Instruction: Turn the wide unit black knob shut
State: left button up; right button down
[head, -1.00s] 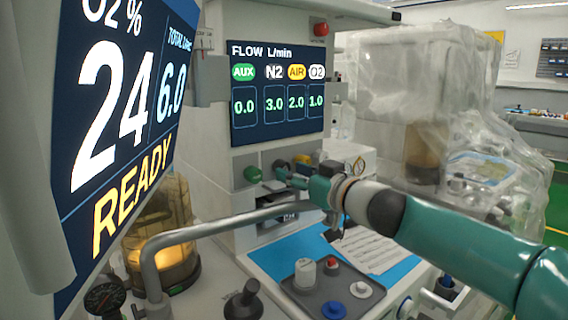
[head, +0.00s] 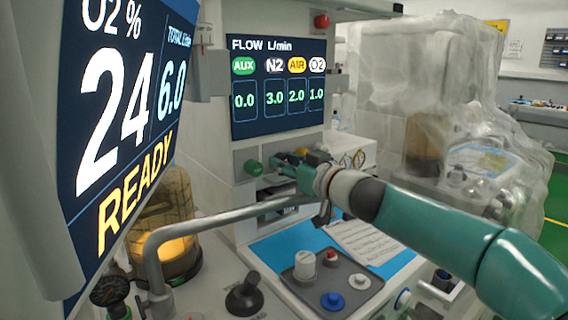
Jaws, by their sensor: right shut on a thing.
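The wide unit's flow panel (head: 277,90) reads AUX 0.0, N2 3.0, AIR 2.0 and O2 1.0. Below it is a row of knobs: a green knob (head: 252,167), the black knob (head: 279,159) and a yellow knob (head: 301,153). My right gripper (head: 287,165) reaches in from the right and is shut on the black knob, its fingers partly hiding it. The white knob at the row's right end is largely hidden by the gripper. My left gripper is not in view.
A grey rail (head: 215,219) curves across in front of the panel. A tilted screen (head: 115,120) stands close on the left, beside an amber canister (head: 163,225). A tray of small knobs (head: 318,290) and a black lever (head: 243,296) lie below. Plastic-draped equipment stands right.

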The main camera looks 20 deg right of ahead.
jog(key=shift+f+m+b, duration=0.1)
jog(key=shift+m+b, duration=0.3)
jog(key=shift+m, duration=0.2)
jog(key=shift+m+b, duration=0.5)
jog(key=shift+m, duration=0.5)
jog(key=shift+m+b, duration=0.55)
jog(key=shift+m, duration=1.25)
jog(key=c, duration=1.1)
grip_release()
jog(key=shift+s+d, duration=0.1)
jog(key=v, duration=1.1)
jog(key=shift+s+d, duration=0.15)
jog(key=shift+s, duration=0.2)
